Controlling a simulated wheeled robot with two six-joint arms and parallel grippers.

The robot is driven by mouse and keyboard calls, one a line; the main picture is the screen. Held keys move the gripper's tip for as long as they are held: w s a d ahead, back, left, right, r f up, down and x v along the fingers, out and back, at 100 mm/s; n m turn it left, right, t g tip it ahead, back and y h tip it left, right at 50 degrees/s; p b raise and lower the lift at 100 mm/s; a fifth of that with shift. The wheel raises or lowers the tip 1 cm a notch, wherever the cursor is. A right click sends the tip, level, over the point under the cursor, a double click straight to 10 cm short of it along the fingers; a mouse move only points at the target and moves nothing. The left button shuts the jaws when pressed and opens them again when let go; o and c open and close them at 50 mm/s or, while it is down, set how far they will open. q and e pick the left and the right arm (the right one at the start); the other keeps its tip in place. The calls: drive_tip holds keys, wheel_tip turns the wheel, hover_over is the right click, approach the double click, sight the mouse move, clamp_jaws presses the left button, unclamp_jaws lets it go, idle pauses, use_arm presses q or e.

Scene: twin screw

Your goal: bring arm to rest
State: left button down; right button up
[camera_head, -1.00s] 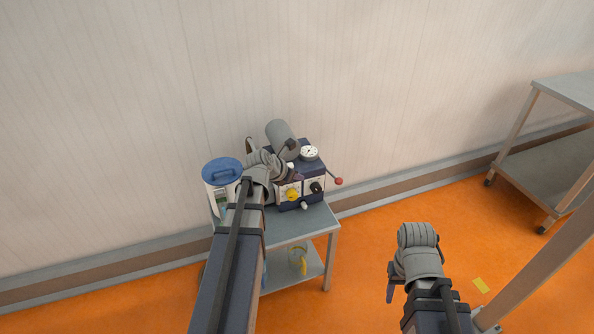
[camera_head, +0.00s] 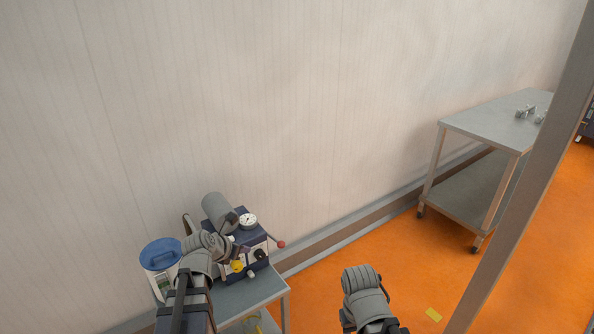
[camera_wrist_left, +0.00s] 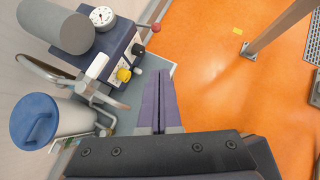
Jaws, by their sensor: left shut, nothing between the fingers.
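My left gripper (camera_wrist_left: 160,100) is shut and empty, its two purple fingers together in the left wrist view. They lie in front of the grey cart top, beside the dark blue machine (camera_wrist_left: 118,62). In the head view, my left arm reaches toward this machine (camera_head: 258,244), and its wrist hides the fingertips and part of the machine. My right arm shows at the bottom centre of the head view, over the orange floor. Its fingers are hidden, so I cannot tell their state.
The machine and a blue-lidded canister (camera_head: 161,254) stand on a small grey cart (camera_head: 262,290) by the wall. A wheeled metal table (camera_head: 480,124) stands at the right, with small metal parts (camera_head: 526,112) on it. A grey post (camera_head: 530,185) rises at the right.

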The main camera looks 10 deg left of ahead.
use_arm(q)
drive_tip(key=s+d+f+m+g, duration=0.2)
drive_tip(key=s+d+m+g, duration=0.15)
drive_tip(key=d+m, duration=0.5)
drive_tip(key=s+d+f+m+g, duration=0.2)
drive_tip(key=s+d+f+m, duration=0.15)
drive_tip(key=d+m, duration=0.45)
drive_tip(key=s+d+m+g+y, duration=0.3)
drive_tip(key=s+d+m, duration=0.3)
drive_tip(key=s+m, duration=0.5)
drive_tip(key=shift+s+m+g+p, duration=0.25)
drive_tip(key=shift+m+g+p, duration=0.1)
drive_tip(key=shift+m, duration=4.4)
